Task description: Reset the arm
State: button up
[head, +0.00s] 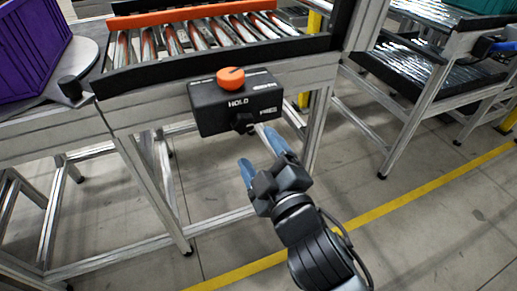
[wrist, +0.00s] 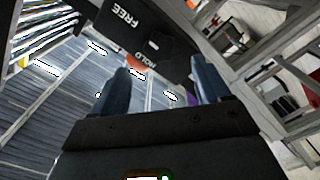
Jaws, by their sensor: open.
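My gripper (head: 261,156) is open with its two blue fingers apart and nothing seen between them. It is in front of and below a black control box (head: 208,112) fixed to the conveyor frame. The box has an orange knob (head: 231,77) on top and the words HOLD and FREE on its face. A small black lever or knob (head: 243,123) shows at its lower front edge. In the wrist view, the box (wrist: 150,28) lies beyond the fingers (wrist: 160,85), with a bit of orange below it. The fingers look apart from the box.
A roller conveyor (head: 190,40) with an orange bar is behind the box. A purple crate (head: 30,50) stands on a round plate at the left. Another metal rack (head: 420,80) is at the right. The floor with a yellow line (head: 420,195) is clear.

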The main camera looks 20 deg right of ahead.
jog(key=s+d+r+m+g+p, duration=0.1)
jog(key=s+d+r+m+p, duration=0.1)
jog(key=s, duration=0.9)
jog(key=s+d+r+m+g+p, duration=0.1)
jog(key=s+m+p, duration=0.3)
jog(key=s, duration=0.8)
jog(key=s+d+r+m+g+p, duration=0.1)
jog(key=s+d+r+m+p, duration=0.2)
jog(key=s, duration=0.8)
jog(key=shift+s+d+r+m, duration=0.35)
jog(key=shift+d+r+m, duration=0.1)
jog(key=shift+r+m, duration=0.15)
